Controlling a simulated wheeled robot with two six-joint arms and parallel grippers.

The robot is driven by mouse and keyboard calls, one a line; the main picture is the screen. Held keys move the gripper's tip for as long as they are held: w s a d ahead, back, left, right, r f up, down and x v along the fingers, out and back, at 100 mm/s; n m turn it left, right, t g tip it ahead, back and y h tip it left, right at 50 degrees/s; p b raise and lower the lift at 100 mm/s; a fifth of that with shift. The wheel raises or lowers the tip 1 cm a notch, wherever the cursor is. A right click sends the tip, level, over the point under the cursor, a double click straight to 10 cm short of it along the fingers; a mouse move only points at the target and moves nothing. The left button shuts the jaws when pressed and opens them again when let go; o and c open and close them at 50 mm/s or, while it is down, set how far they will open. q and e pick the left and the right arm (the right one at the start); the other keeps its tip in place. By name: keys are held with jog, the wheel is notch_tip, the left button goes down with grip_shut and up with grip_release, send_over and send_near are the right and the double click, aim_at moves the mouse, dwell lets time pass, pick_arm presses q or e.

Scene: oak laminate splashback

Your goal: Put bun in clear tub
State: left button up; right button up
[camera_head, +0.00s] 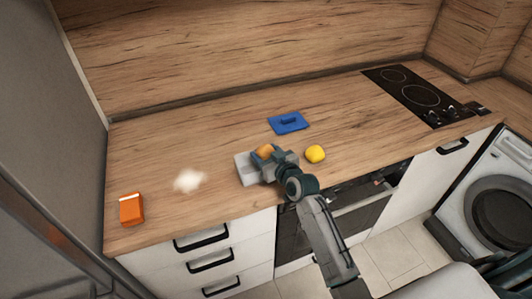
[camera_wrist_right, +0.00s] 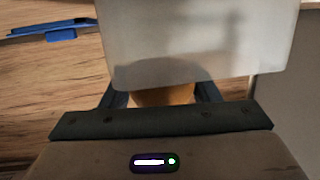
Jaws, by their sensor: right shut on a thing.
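The orange-brown bun (camera_head: 264,151) is between the fingers of my right gripper (camera_head: 266,156), which is shut on it. In the right wrist view only a strip of the bun (camera_wrist_right: 162,96) shows between the fingers. The clear tub (camera_head: 244,170), greyish and translucent, stands near the front of the counter, with the gripper and bun at its right part. In the wrist view the tub (camera_wrist_right: 200,45) fills the upper middle, right up against the bun. I cannot tell whether the bun is inside the tub or above it. My left gripper is not in view.
A blue lid-like piece (camera_head: 288,123) lies behind the tub. A yellow round item (camera_head: 315,154) sits to the right. An orange box (camera_head: 131,209) stands at the left front, and a blurry white patch (camera_head: 188,180) lies between it and the tub. The hob (camera_head: 415,92) is far right.

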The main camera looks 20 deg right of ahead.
jog(key=shift+s+f+b, duration=0.1)
jog(key=shift+f+b, duration=0.25)
jog(key=shift+f, duration=0.25)
jog(key=o, duration=0.9)
jog(key=shift+s, duration=0.1)
jog(key=shift+o, duration=0.4)
jog(key=shift+a+f, duration=0.1)
jog(key=shift+r+p, duration=0.5)
jog(key=shift+p, duration=0.05)
jog(key=shift+s, duration=0.3)
jog(key=b+v, duration=0.1)
jog(key=v, duration=0.5)
jog(key=b+v, duration=0.1)
jog(key=v, duration=0.3)
jog(key=shift+w+r+b, duration=0.15)
jog(key=shift+r+b, duration=0.15)
jog(key=shift+s+d+r, duration=0.3)
jog(key=shift+s, duration=0.35)
